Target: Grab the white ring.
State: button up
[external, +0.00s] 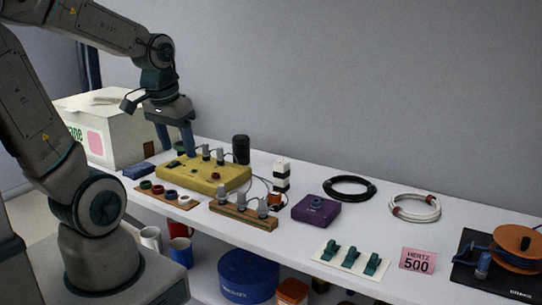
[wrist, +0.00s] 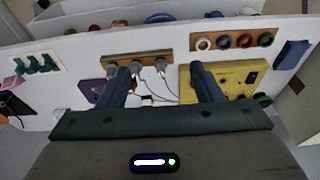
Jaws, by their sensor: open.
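The white ring (external: 184,200) sits at the right end of a small wooden strip (external: 194,206) near the table's front edge, in a row with several coloured rings. In the wrist view the white ring (wrist: 204,43) is at the left end of the strip, beyond my right finger's tip. My gripper (external: 175,150) is open and empty, pointing down over the far left part of the yellow box. It also shows in the wrist view (wrist: 163,68), with its fingers wide apart. It is above and behind the ring, not touching it.
The yellow box (external: 215,181) with knobs stands just behind the strip. A wooden block with grey knobs (external: 243,215) is to its right. A blue block (external: 138,170) and a white carton (external: 118,137) are at left. A white cable coil (external: 414,218) lies far right.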

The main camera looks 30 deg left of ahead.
jog(key=shift+w, duration=0.1)
jog(key=w+a+f+n+g+p, duration=0.25)
jog(key=w+a+f+n, duration=0.35)
jog(key=w+a+n, duration=0.4)
jog(key=shift+m, duration=0.4)
jog(key=f, duration=0.3)
jog(key=f+b, duration=0.1)
jog(key=f, duration=0.2)
jog(key=a+f, duration=0.1)
jog(key=f, duration=0.1)
jog(key=shift+f, duration=0.4)
jog(key=shift+w+d+f+b, duration=0.1)
jog(key=shift+d+f+b, duration=0.1)
jog(key=shift+f, duration=1.1)
jog(key=shift+w+d+f+b, duration=0.1)
jog(key=shift+f+b, duration=0.05)
jog(key=shift+f, duration=1.15)
jog(key=c, duration=1)
